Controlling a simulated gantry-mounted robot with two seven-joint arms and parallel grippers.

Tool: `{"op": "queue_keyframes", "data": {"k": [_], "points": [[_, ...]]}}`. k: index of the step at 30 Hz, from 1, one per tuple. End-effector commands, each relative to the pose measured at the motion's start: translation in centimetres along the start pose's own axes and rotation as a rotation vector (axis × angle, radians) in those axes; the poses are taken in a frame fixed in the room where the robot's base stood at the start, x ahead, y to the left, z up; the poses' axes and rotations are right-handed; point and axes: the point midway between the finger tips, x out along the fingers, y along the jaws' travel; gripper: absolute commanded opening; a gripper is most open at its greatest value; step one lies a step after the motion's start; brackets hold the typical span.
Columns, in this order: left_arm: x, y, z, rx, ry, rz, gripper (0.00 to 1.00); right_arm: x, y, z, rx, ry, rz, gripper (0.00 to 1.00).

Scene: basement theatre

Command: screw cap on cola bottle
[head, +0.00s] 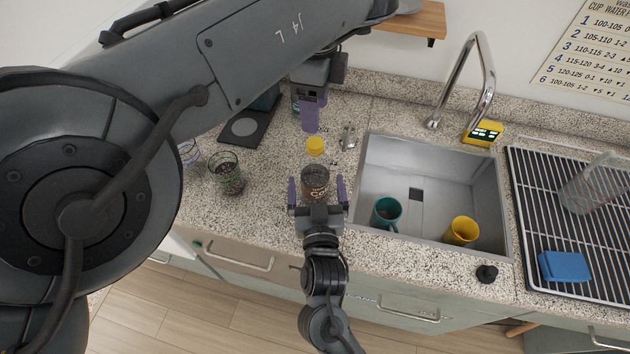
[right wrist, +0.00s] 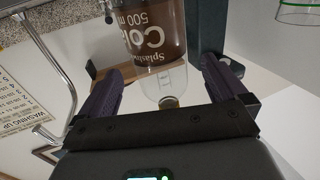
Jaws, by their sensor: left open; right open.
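The cola bottle (head: 315,182) stands upright on the counter, with dark cola in its lower part and a clear upper part. A yellow cap (head: 315,146) shows at the top of its neck; I cannot tell how tightly it sits. My left gripper (head: 312,122) is open, its purple fingers pointing down just above and behind the cap, apart from it. My right gripper (head: 316,189) is open, one finger on each side of the bottle, with gaps. The right wrist view shows the bottle (right wrist: 150,40) upside down between the fingers, its neck end partly hidden by the gripper body.
A glass (head: 227,172) stands left of the bottle. The sink (head: 375,150) at right holds a teal mug (head: 387,212) and a yellow cup (head: 461,231). The faucet (head: 487,85) rises behind it. A drying rack (head: 540,185) is farther right.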

Motion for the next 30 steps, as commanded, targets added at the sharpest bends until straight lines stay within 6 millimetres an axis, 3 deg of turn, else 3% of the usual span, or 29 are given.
{"op": "queue_keyframes", "data": {"k": [6,12,26,30], "points": [[0.0,0.0,0.0,0.0,0.0,0.0,0.58,3.4,0.0,-0.1,0.0,0.001,0.0,0.99],[0.0,0.0,0.0,0.0,0.0,0.0,0.58,5.3,0.0,0.0,0.001,0.0,0.0,0.99],[0.0,0.0,0.0,0.0,0.0,0.0,0.58,6.2,0.0,0.0,0.002,-0.001,-0.001,0.99],[0.0,0.0,0.0,0.0,0.0,0.0,0.58,6.1,0.0,0.0,0.002,-0.001,-0.001,0.82]]}}
